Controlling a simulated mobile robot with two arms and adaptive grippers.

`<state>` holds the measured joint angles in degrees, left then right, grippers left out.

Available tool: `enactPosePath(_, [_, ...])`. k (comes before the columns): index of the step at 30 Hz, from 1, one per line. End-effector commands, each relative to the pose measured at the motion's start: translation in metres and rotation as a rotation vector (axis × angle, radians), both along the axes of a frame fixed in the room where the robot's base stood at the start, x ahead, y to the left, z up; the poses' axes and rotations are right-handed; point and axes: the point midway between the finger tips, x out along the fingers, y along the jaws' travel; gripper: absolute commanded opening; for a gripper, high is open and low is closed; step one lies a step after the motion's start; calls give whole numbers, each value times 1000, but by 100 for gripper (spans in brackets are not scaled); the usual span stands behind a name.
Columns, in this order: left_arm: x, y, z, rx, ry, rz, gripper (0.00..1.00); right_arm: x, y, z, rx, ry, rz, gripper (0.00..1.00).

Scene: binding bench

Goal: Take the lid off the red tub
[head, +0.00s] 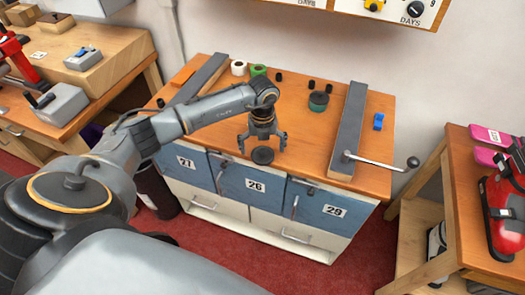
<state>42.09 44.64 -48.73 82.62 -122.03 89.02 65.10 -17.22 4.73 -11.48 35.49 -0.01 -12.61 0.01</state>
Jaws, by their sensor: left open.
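My left gripper (262,143) points down over the front part of the orange bench top, its fingers spread wide and empty. A round dark disc (263,156) shows just below and between its fingertips; I cannot tell whether it is a loose lid or part of something else. A small round tub (318,104) with a dark green top stands farther back to the right, apart from the gripper. Its lower side looks dark reddish, but it is too small to be sure that it is the red tub. My right gripper is not in view.
A long grey bar (347,130) with a lever handle (382,162) lies right of the tub. White (238,68) and green (258,70) rolls and several small black pieces stand at the back. A blue block (378,121) lies at the right edge.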

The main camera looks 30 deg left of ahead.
Motion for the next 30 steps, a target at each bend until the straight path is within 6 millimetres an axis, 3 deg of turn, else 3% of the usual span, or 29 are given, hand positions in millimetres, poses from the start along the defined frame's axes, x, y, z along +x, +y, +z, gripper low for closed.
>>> enactPosePath(8, [0, 0, -5, 0, -1, -2, 100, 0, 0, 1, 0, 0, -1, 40])
enactPosePath(15, [0, 0, -5, 0, -1, -1, 53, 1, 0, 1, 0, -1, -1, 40])
enactPosePath(18, [0, 0, -5, -1, -1, -1, 40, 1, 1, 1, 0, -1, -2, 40])
enactPosePath(24, [-1, -1, -7, -1, 3, -2, 25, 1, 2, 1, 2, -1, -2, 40])
enactPosePath(30, [-2, -2, -9, -1, 7, -3, 21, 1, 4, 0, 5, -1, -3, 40])
